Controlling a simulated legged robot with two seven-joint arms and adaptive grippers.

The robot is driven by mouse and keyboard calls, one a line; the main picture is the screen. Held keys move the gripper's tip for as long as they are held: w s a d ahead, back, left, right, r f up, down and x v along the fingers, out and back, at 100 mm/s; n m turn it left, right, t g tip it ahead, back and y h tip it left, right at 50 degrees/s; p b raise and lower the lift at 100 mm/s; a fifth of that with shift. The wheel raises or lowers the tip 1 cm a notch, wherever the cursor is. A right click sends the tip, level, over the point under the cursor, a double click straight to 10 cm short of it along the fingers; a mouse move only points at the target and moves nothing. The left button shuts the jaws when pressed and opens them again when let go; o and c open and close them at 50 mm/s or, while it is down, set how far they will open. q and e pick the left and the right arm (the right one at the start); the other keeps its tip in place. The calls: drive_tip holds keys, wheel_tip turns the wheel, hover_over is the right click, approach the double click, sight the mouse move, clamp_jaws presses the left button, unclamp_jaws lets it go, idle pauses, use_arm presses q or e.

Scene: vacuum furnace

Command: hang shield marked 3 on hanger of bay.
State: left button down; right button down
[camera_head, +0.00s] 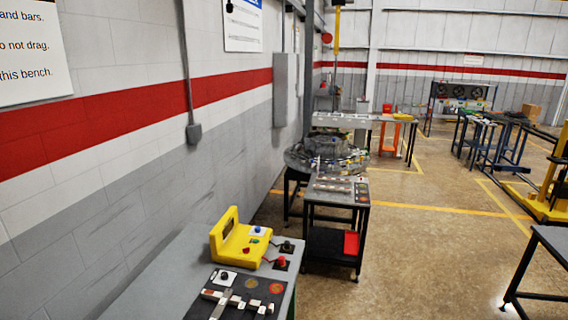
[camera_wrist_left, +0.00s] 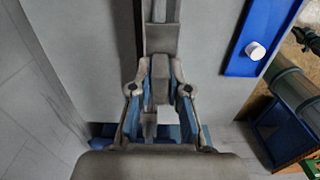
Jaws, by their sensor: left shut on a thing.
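My left gripper (camera_wrist_left: 160,85) shows in the left wrist view, with its two fingers closed from both sides on a grey metal piece (camera_wrist_left: 160,38). The piece runs upward from between the fingers as a narrow channel or bar. No number is readable on it, so I cannot tell whether it is the shield marked 3. Its lower part is partly hidden by the gripper. Neither gripper shows in the head view, and my right gripper is in no view. I cannot make out the bay's hanger in either view.
In the head view a grey bench (camera_head: 160,275) stands against the left wall, with a yellow box (camera_head: 232,243) and a dark panel (camera_head: 240,296) bearing bars. Beyond it stand a small black-framed table (camera_head: 332,197) and a round metal assembly (camera_head: 322,160).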

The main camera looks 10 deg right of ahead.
use_arm(q)
drive_tip(key=s+d, duration=0.1)
drive_tip(key=d+r, duration=0.1)
drive_tip(key=d, duration=0.1)
drive_tip(key=s+d+p, duration=0.1)
drive_tip(key=d, duration=0.1)
drive_tip(key=shift+s+r, duration=0.35)
idle(0.3)
